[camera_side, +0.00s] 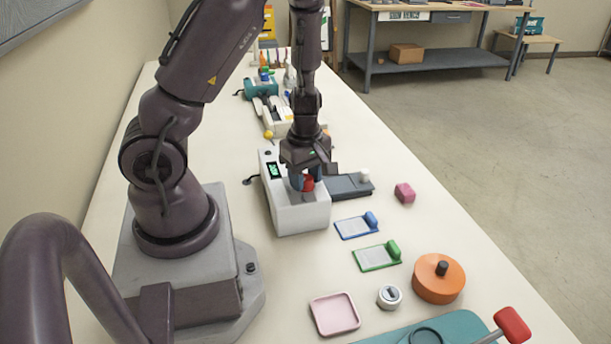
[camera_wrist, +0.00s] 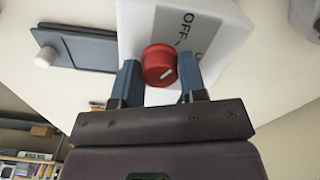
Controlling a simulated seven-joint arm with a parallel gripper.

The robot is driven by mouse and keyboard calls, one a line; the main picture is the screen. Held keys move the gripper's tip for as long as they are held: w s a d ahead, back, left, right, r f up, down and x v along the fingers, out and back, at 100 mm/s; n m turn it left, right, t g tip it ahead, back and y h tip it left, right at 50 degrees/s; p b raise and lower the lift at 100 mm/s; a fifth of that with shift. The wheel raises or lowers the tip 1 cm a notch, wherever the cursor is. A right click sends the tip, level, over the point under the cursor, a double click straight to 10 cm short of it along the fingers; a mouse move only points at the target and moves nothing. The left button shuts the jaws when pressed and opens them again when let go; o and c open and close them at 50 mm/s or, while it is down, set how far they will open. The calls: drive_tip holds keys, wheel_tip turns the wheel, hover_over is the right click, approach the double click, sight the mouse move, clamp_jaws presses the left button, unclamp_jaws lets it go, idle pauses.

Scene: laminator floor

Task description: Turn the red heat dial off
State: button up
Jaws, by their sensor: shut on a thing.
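The red heat dial (camera_wrist: 158,64) sits on the end of a white laminator (camera_side: 303,218). In the side view the dial (camera_side: 308,184) shows between my fingers. My gripper (camera_wrist: 160,75) is shut on the dial, with one blue fingertip on each side of it. A white pointer mark on the dial's face slants toward the lower left and upper right in the wrist view. The grey label plate (camera_wrist: 185,22) reads "OFF" above and right of the dial. A second marking beside the right finger is partly hidden.
A dark grey slab with a white knob (camera_side: 350,186) lies beside the laminator. Tools crowd the far bench.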

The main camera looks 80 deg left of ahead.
sight(306, 177)
idle(0.4)
drive_tip(key=o, duration=0.9)
wheel_tip(306, 177, up, 13)
drive_tip(key=shift+f, duration=0.1)
idle(0.4)
